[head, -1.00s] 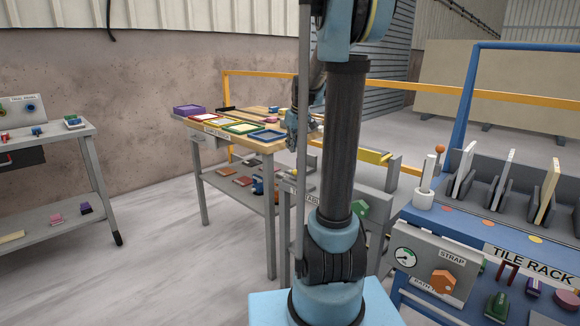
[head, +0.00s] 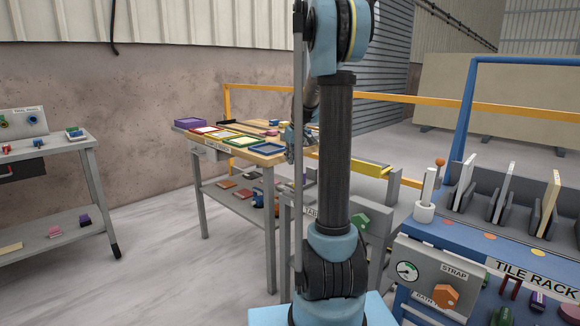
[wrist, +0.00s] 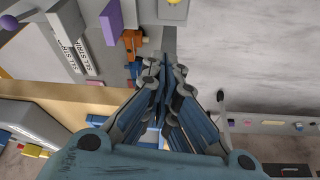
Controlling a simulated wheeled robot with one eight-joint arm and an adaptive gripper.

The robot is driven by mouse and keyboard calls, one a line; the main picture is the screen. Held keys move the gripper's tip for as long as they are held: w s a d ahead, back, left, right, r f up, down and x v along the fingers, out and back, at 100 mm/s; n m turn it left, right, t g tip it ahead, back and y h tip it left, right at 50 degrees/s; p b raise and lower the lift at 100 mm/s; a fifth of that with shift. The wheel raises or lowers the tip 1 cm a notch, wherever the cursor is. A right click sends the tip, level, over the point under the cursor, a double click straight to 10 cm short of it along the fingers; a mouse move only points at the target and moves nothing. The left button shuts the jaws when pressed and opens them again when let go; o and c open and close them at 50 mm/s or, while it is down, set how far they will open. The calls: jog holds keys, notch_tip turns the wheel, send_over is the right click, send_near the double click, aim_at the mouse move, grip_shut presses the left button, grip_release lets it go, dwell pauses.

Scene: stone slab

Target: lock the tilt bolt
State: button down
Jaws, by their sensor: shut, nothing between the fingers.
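I cannot make out for certain which part is the tilt bolt. In the wrist view an orange part with a dark end (wrist: 133,42) sits on grey metal, just left of the tips of my gripper (wrist: 163,62); it may be the bolt, and I cannot tell if they touch. A purple block (wrist: 111,22) is beside it. My gripper's fingers are together and hold nothing. In the head view my gripper (head: 291,152) is small, at the right end of the wooden bench, partly hidden by my arm.
The bench (head: 262,160) holds coloured trays. A grey panel with a green knob (head: 359,222) stands behind my arm. The blue tile rack (head: 460,238) is at right, a grey side table (head: 60,150) at left. A yellow rail (head: 480,112) runs behind. Floor is clear at left.

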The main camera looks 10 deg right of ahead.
aim_at(296, 188)
jog(key=x, duration=0.8)
jog(key=shift+w+a+f, duration=0.1)
jog(key=shift+w+f, duration=0.05)
jog(key=shift+f, duration=0.15)
jog(key=shift+s+d+f, duration=0.1)
jog(key=shift+s+d, duration=0.1)
jog(key=shift+s, duration=0.3)
jog(key=shift+s+d, duration=0.25)
jog(key=shift+s, duration=0.3)
jog(key=shift+s+d+f, duration=0.15)
jog(key=shift+s, duration=0.15)
jog(key=shift+s+d, duration=0.25)
jog(key=shift+s, duration=0.25)
jog(key=shift+s+d, duration=0.65)
jog(key=shift+s, duration=0.25)
jog(key=shift+s+d, duration=0.7)
jog(key=shift+s, duration=0.25)
